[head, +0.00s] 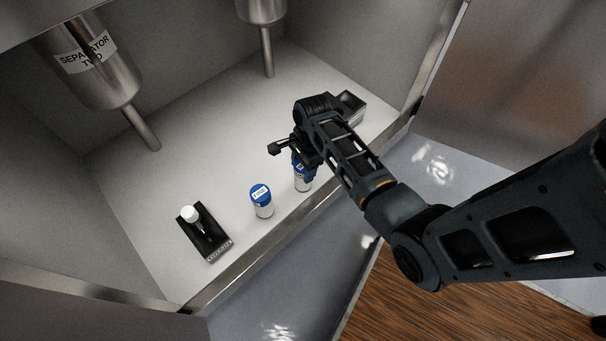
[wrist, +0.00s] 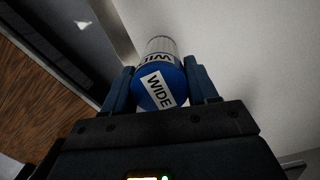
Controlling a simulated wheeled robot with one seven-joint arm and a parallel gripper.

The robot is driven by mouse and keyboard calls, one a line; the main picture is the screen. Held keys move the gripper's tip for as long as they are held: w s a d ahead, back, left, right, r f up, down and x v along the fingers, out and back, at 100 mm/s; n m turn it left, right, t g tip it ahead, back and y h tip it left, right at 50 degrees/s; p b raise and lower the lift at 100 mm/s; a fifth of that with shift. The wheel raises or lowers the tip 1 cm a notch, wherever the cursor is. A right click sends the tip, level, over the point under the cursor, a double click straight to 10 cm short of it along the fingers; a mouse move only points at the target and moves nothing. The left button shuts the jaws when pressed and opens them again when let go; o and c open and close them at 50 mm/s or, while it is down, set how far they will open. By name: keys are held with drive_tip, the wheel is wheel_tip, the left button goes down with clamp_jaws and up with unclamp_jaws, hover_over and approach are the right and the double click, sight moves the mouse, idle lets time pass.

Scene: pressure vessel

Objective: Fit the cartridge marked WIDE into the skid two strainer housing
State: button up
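The cartridge marked WIDE has a blue cap and pale ribbed body. In the wrist view this cartridge (wrist: 160,85) lies between the two fingers of my gripper (wrist: 160,88), its label facing the camera. The fingers flank the cap closely; whether both press on it is unclear. In the head view my gripper (head: 301,160) is over the WIDE cartridge (head: 303,184), which seems upright at the skid floor's front edge. A second blue-capped cartridge (head: 262,201) stands to its left, its label too small to read. The skid two strainer housing is not identifiable.
A steel vessel labelled SEPARATOR TWO (head: 92,65) hangs at the back left, with another vessel (head: 262,12) right of it. A black base with a white knob (head: 190,214) sits front left. A dark box (head: 350,105) is behind my arm. A raised metal lip (head: 265,248) edges the floor.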

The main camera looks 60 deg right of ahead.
drive_tip(key=c, duration=0.6)
